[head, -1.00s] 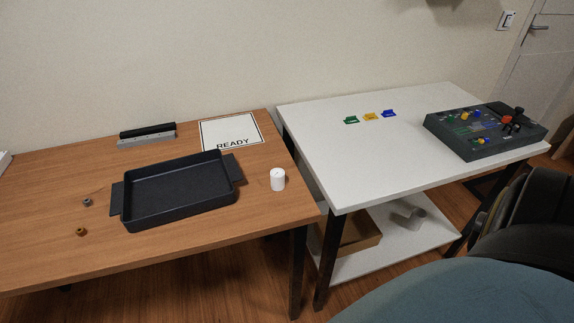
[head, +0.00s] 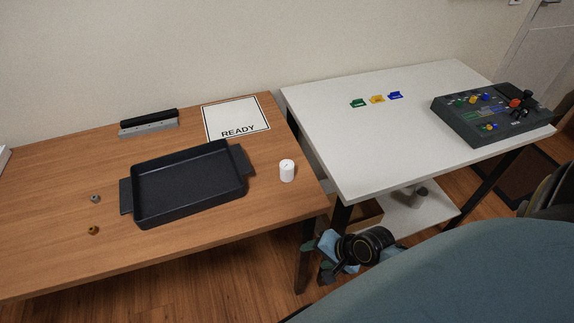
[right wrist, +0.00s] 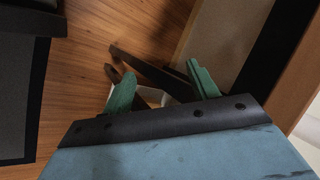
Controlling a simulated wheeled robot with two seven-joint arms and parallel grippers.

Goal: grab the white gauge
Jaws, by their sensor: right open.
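The white gauge (head: 287,171) is a small white cylinder. It stands upright on the wooden table (head: 200,222), near its right end and to the right of the black tray. My right gripper (head: 318,256) is below and in front of the table's right end, apart from the gauge. In the right wrist view its two green fingers (right wrist: 163,88) are spread apart with nothing held between them. The gauge cannot be made out in the right wrist view. My left gripper is not in view.
A black tray (head: 190,183) with side handles sits mid-table. A READY sheet (head: 235,117) and a grey-black block (head: 149,123) lie behind it; two small knobs (head: 94,230) lie left. A white table (head: 370,140) stands right, with coloured clips and a control box (head: 492,117).

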